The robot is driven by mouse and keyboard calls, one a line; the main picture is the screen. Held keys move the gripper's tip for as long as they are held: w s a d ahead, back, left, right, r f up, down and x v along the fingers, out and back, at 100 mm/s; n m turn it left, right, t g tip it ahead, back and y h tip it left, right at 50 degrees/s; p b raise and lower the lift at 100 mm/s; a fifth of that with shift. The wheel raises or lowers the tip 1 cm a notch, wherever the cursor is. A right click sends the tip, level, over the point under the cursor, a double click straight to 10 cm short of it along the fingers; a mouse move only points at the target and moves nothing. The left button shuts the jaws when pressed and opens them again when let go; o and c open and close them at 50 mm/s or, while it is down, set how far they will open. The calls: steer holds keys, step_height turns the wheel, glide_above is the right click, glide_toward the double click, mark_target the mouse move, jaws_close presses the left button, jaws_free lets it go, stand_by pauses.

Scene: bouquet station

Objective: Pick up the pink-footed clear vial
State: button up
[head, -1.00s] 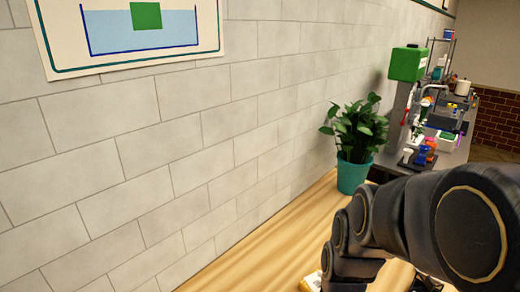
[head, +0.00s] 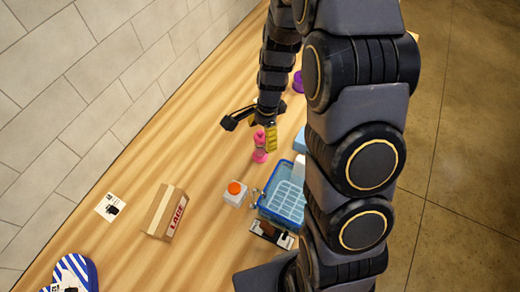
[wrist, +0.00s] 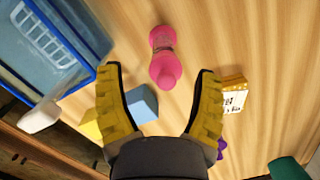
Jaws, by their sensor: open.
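A pink vial-like object (head: 260,146) stands on the wooden table in the head view, with a pink top, a narrower middle and a pink foot. In the wrist view the same pink vial (wrist: 163,56) sits ahead of the fingertips, near the middle of the gap. Whether its middle is clear is hard to tell. My gripper (wrist: 158,74) is open, its two yellow-padded fingers apart with nothing held between them. In the head view my gripper (head: 268,136) is beside the vial, partly overlapping it, so contact cannot be judged there.
A blue basket (head: 284,203) stands close to the vial, with a white orange-capped container (head: 235,193) beside it. A blue block (wrist: 143,103) and a yellow labelled box (wrist: 235,96) lie near my fingers. A cardboard box (head: 166,212) is farther off. Bare table lies toward the wall.

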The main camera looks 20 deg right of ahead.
mark_target(260, 148)
steer(key=f, duration=0.4)
steer(key=shift+w+a+f, duration=0.2)
steer(key=shift+a+f, duration=0.05)
steer(key=shift+f, duration=0.1)
jaws_close()
